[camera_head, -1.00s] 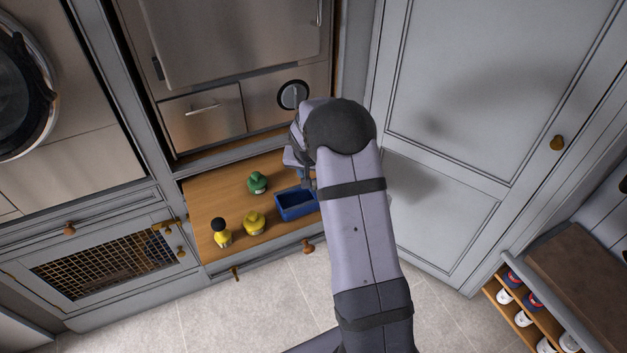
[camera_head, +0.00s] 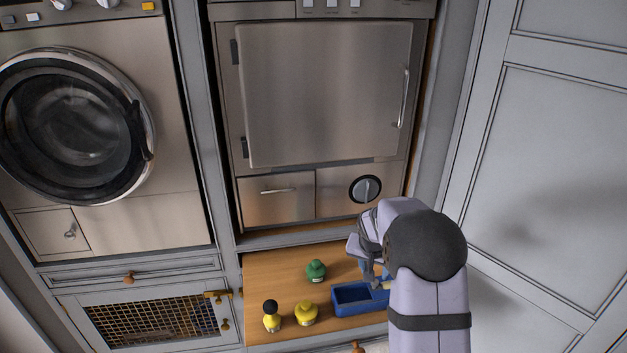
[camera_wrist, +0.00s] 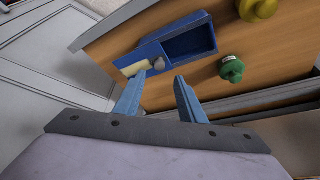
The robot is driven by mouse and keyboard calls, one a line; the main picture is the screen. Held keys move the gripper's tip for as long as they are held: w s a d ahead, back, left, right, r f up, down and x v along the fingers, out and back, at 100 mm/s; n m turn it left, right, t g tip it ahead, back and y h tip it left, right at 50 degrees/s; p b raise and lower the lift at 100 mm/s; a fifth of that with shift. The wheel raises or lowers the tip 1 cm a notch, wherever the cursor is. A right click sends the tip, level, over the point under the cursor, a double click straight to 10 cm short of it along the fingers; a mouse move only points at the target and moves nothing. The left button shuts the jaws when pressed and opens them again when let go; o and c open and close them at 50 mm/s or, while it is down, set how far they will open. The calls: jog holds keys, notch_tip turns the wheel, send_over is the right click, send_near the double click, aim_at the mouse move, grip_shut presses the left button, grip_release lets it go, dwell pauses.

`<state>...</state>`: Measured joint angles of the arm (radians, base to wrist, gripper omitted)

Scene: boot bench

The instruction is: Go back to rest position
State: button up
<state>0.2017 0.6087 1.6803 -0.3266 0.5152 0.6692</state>
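My gripper (camera_head: 372,278) is over the right part of a blue tray (camera_head: 345,312) on the wooden bench top. In the wrist view its two blue fingers (camera_wrist: 156,90) are apart, with nothing visible held between them. The tray (camera_wrist: 213,32) has a large empty compartment and a smaller one. A pale yellow block-like thing (camera_wrist: 134,68) and a small grey piece (camera_wrist: 159,63) show at the smaller one, just beyond the fingertips. My arm hides the tray's right end in the head view.
A steel cabinet with a dial (camera_head: 365,189) rises behind the bench. A tall grey door (camera_head: 560,170) is at the right.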

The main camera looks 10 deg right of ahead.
jog(key=s+a+f+n+g+y, duration=0.1)
jog(key=s+a+f+n+g, duration=0.15)
jog(key=s, duration=0.55)
jog(key=s+a+f+n+g+y, duration=0.1)
jog(key=s+a+f+n+g, duration=0.2)
jog(key=s, duration=0.6)
jog(key=s+a+r+y, duration=0.1)
jog(key=s+a+r, duration=0.15)
jog(key=s, duration=0.45)
jog(key=s+a+r, duration=0.1)
jog(key=s+a, duration=0.3)
jog(key=s, duration=0.3)
jog(key=shift+n+t, duration=0.75)
jog(key=shift+t, duration=0.1)
jog(key=a+r, duration=0.1)
jog(key=r, duration=0.2)
jog(key=w+a+r, duration=0.1)
jog(key=shift+w+a+r, duration=0.1)
jog(key=shift+a+r, duration=0.2)
jog(key=shift+r, duration=0.1)
notch_tip(320, 180, down, 18)
jog(key=b, duration=1.7)
